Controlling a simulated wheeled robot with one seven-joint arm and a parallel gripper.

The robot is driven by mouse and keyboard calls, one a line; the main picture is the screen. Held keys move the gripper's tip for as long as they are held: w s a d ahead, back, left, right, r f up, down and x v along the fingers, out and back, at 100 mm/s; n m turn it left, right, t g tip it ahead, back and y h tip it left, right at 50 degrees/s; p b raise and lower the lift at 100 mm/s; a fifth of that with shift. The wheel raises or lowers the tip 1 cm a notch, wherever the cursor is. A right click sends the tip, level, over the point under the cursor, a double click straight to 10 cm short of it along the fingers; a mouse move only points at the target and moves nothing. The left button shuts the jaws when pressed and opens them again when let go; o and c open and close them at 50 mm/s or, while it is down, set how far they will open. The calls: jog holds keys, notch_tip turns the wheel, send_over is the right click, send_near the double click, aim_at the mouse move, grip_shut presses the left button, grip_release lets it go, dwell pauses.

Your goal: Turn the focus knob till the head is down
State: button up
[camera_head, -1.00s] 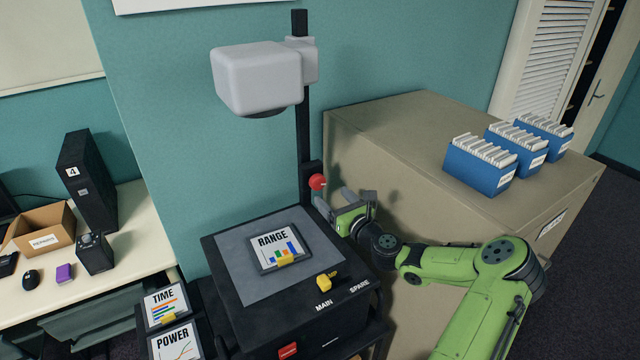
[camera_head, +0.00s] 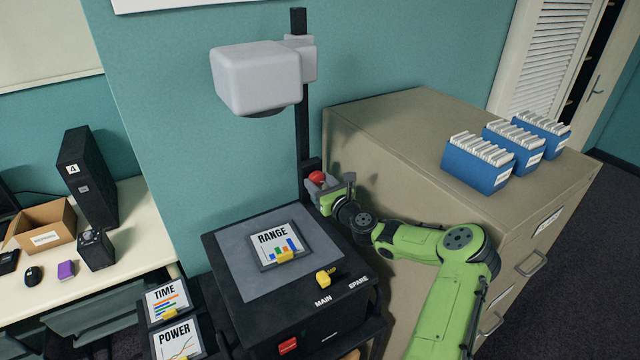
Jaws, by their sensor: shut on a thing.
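The red focus knob (camera_head: 317,177) sits on the black post (camera_head: 304,130) of the overhead projector. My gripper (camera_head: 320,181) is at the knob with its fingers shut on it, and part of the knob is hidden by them. The grey projector head (camera_head: 257,78) is high on the post, near its top, well above the stage (camera_head: 240,265). A framed RANGE slide (camera_head: 274,246) with a yellow tab lies on the stage.
A yellow switch (camera_head: 323,278) by the MAIN and SPARE labels and a red button (camera_head: 288,346) are on the projector body. TIME (camera_head: 167,301) and POWER (camera_head: 176,343) slides stand at the left. A beige cabinet (camera_head: 410,130) with blue file boxes (camera_head: 478,166) stands close to my arm.

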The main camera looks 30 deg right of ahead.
dwell(0.3)
jog(key=n+b, duration=0.3)
jog(key=n, duration=0.2)
jog(key=shift+f+n, duration=0.1)
jog(key=shift+n, duration=0.3)
jog(key=n+b, duration=0.4)
jog(key=n, duration=0.1)
jog(key=shift+d, duration=0.1)
jog(key=n+b, duration=0.6)
jog(key=b, duration=0.1)
jog(key=shift+n, duration=0.4)
jog(key=n+b, duration=0.4)
jog(key=shift+r, duration=0.2)
jog(key=o, duration=1)
jog(key=shift+s, duration=0.15)
